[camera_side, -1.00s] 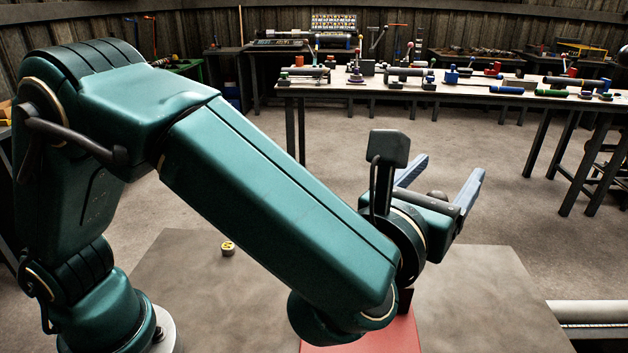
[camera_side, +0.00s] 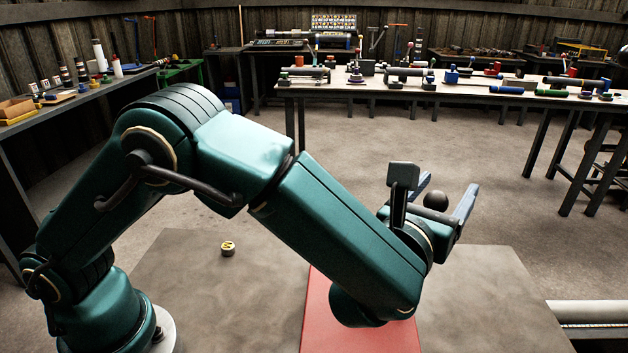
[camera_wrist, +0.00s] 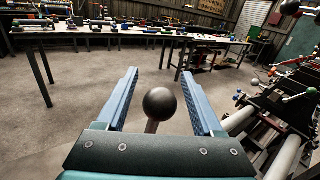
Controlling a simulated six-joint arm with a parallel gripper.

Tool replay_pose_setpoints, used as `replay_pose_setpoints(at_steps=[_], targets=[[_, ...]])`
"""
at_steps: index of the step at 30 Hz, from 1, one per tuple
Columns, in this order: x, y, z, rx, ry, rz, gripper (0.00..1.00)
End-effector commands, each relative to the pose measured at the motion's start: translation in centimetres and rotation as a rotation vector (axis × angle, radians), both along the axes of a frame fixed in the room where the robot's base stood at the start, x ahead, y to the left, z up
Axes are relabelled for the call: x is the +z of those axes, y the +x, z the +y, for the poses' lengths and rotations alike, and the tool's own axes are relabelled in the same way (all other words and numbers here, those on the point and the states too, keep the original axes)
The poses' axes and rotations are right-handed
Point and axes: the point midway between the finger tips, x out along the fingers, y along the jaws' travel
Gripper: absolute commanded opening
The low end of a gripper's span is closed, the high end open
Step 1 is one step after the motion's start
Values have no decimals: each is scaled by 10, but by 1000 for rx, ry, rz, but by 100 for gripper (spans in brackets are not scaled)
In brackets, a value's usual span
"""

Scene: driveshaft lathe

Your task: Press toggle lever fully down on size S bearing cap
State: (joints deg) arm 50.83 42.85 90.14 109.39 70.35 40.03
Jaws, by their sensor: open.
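My gripper (camera_side: 450,182) is open over the right of the floor area in the side view, fingers pointing up and to the right. In the wrist view its two blue fingers (camera_wrist: 158,72) stand wide apart. A black ball on a brown stem (camera_wrist: 160,104) shows between the finger bases. A small round yellow-topped piece (camera_side: 228,248) with a dark mark lies on the grey plate.
A red plate (camera_side: 325,318) lies under my forearm, with a grey plate (camera_side: 190,300) around it. Long benches with parts (camera_side: 460,88) stand behind. A side bench (camera_side: 80,100) is at left. Dark machinery with pale rails (camera_wrist: 285,110) stands right in the wrist view.

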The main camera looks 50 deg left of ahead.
Motion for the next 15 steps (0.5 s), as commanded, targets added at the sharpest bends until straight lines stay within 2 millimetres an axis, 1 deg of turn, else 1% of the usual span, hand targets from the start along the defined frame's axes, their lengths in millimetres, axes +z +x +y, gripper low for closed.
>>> replay_pose_setpoints(at_steps=[1,2,3,5,6,7,15], targets=[[0,0,0,0,0,0,68],[0,0,0,0,0,0,57],[0,0,0,0,0,0,42],[0,0,0,0,0,0,19],[0,0,0,0,0,0,4],[0,0,0,0,0,0,0],[0,0,0,1,-1,0,0]])
